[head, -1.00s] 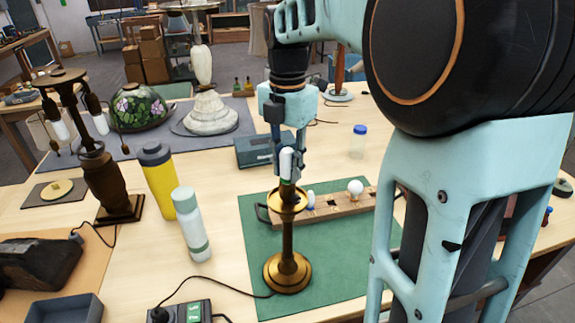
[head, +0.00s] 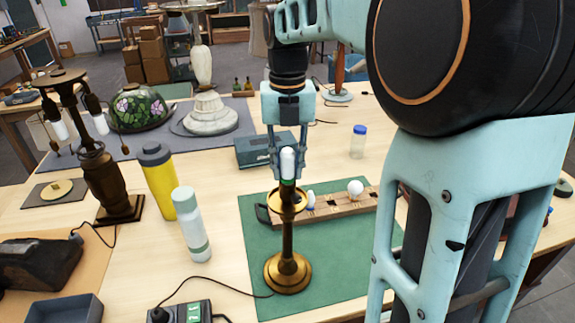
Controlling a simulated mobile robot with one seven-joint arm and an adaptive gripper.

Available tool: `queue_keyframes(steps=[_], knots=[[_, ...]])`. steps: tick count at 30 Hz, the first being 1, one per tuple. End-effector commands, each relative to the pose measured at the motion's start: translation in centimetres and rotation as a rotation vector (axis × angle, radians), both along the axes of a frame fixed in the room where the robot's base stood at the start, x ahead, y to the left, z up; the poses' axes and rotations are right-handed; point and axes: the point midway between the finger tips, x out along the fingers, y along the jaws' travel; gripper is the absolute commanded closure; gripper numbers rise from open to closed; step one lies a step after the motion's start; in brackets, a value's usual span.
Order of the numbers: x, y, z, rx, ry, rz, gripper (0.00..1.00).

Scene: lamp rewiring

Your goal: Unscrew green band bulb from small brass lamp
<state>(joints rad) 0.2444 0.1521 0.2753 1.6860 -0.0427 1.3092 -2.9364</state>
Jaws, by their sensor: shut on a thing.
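The small brass lamp (head: 287,250) stands upright on the green mat (head: 340,262). A white bulb with a green band (head: 288,166) is upright at the top of the lamp. My gripper (head: 288,170) comes down from above and is shut on this bulb, one finger on each side. The bulb's lower end is at the lamp's top, above the brass cup; I cannot tell how far its thread sits in the socket.
A wooden bulb rack (head: 345,203) with a round white bulb (head: 355,187) and a smaller one lies just behind the lamp. A pale bottle (head: 190,225) and a yellow flask (head: 159,178) stand to the left. A cord runs from the lamp to a switch box (head: 182,312).

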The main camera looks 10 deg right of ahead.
Motion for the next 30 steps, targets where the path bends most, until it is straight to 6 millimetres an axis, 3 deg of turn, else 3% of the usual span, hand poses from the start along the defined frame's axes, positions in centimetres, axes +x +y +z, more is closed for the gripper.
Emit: queue_keyframes(steps=[4,5,10,20,30], knots=[[0.0,0.0,-0.01,0.0,0.0,-0.002,0.99],[0.0,0.0,-0.01,0.0,0.0,-0.002,0.74],[0.0,0.0,-0.01,0.0,0.0,-0.003,0.57],[0.0,0.0,-0.01,0.0,0.0,-0.042,0.57],[0.0,0.02,0.0,0.0,0.0,-0.422,0.57]])
